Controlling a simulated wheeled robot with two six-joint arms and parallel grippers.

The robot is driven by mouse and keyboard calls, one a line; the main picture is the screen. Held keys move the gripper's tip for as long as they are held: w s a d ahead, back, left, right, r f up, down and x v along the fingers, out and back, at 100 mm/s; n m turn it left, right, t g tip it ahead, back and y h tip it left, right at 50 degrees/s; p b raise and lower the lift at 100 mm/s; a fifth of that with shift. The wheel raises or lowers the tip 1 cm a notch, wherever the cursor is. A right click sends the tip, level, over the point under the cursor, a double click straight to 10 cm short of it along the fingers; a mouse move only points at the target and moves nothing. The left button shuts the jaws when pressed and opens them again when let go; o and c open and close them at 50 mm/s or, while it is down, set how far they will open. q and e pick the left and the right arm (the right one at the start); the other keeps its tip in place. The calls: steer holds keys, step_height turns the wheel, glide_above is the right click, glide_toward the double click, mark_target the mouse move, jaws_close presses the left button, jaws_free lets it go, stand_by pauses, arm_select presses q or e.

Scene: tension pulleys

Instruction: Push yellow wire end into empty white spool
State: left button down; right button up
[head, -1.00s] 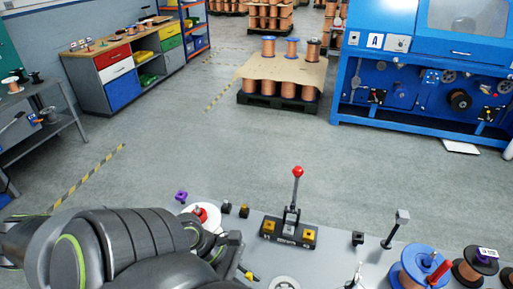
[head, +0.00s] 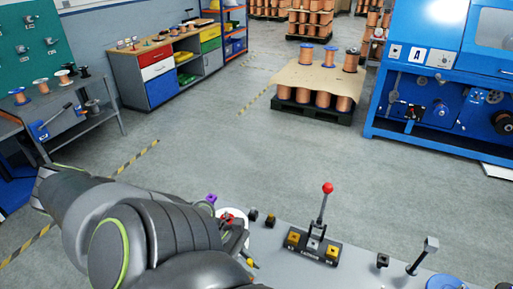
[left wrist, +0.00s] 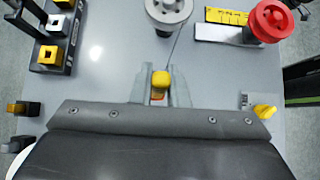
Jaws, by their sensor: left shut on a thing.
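The yellow wire end (left wrist: 161,79) is a small yellow piece between the fingers of my left gripper (left wrist: 159,92) in the left wrist view. The gripper is shut on it above the grey bench. A pale grey-white spool (left wrist: 169,11) lies ahead of the fingertips, cut by the top edge and apart from the yellow end. In the head view my left gripper (head: 244,250) is at the bottom, mostly behind my arm, with a yellow bit beside it. My right gripper is not in view.
On the bench (head: 340,280) stand a lever block with a red knob (head: 328,188), a black post (head: 424,254) and small dark blocks. The wrist view shows a red spool (left wrist: 270,20) and a yellow scale (left wrist: 226,16) at upper right. Bare bench lies between fingers and pale spool.

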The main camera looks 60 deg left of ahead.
arm_select(q)
steer(key=s+a+p, duration=0.1)
steer(key=a+p, duration=0.2)
steer(key=a, duration=0.5)
steer(key=shift+s, duration=0.3)
steer(key=shift+r, duration=0.1)
step_height(320, 180, up, 8)
steer(key=p, duration=0.8)
steer(key=shift+p, duration=0.4)
